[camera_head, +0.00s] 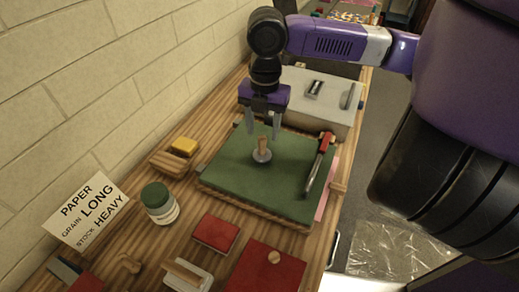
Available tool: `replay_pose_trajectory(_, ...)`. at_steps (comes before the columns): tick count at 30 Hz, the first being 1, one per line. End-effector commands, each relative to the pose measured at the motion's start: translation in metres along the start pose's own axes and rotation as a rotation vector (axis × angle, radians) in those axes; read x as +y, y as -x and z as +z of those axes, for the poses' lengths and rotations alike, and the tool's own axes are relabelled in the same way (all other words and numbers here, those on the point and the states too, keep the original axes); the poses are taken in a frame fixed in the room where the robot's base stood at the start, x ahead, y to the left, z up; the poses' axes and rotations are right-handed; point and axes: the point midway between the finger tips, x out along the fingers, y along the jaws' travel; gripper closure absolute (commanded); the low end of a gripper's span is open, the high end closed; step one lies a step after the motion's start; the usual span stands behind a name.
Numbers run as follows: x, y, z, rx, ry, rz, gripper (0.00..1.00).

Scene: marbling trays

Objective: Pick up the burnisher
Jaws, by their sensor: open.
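My gripper (264,130) is open and points straight down over the back part of a green mat (235,170). Just below and between its fingertips stands an upright wooden handle on a round grey metal base (262,154); this looks like the burnisher, though I cannot be sure. The handle top is close to the fingertips, and I cannot tell whether it is between them in depth.
A pale box (300,115) stands behind the mat. A yellow block on a small wooden tray (170,163), a green-lidded jar (160,203), a paper sign (87,212) and red blocks (216,233) lie left and in front. The wall is close on the left.

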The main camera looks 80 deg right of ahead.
Motion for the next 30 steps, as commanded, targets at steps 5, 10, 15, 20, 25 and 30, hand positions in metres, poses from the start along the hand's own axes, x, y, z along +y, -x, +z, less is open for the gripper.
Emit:
replay_pose_trajectory(5, 0.0, -0.017, 0.0, 0.001, -0.002, 0.002, 0.51)
replay_pose_trajectory(10, 0.0, -0.04, 0.001, 0.002, -0.001, 0.003, 0.51)
replay_pose_trajectory(15, 0.001, -0.061, 0.001, 0.003, -0.001, 0.004, 0.51)
replay_pose_trajectory(20, 0.001, -0.065, 0.001, 0.0, 0.0, 0.005, 0.51)
replay_pose_trajectory(25, 0.001, -0.065, 0.001, 0.0, 0.0, 0.005, 0.59)
replay_pose_trajectory(30, 0.001, -0.064, 0.001, 0.0, 0.0, 0.005, 0.92)
